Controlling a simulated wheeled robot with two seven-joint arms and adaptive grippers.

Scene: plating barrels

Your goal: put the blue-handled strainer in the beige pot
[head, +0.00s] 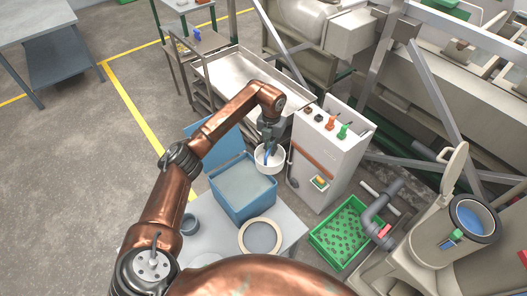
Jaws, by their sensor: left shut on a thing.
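My left gripper (268,143) points down and is shut on the blue handle of the strainer (269,167). The strainer has a pale, round bowl. It is held above and behind the blue bin, close to the grey control cabinet's left side; I cannot tell whether it touches either. A round pot with a beige rim (243,247) and a grey inside stands on the table in front of the bin, below the strainer in the picture. Its inside faces up and is clear of the gripper. My right gripper is not in view.
A blue bin (240,205) with an open lid stands on the grey table (291,224). A small grey-blue cup (189,225) is at left.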

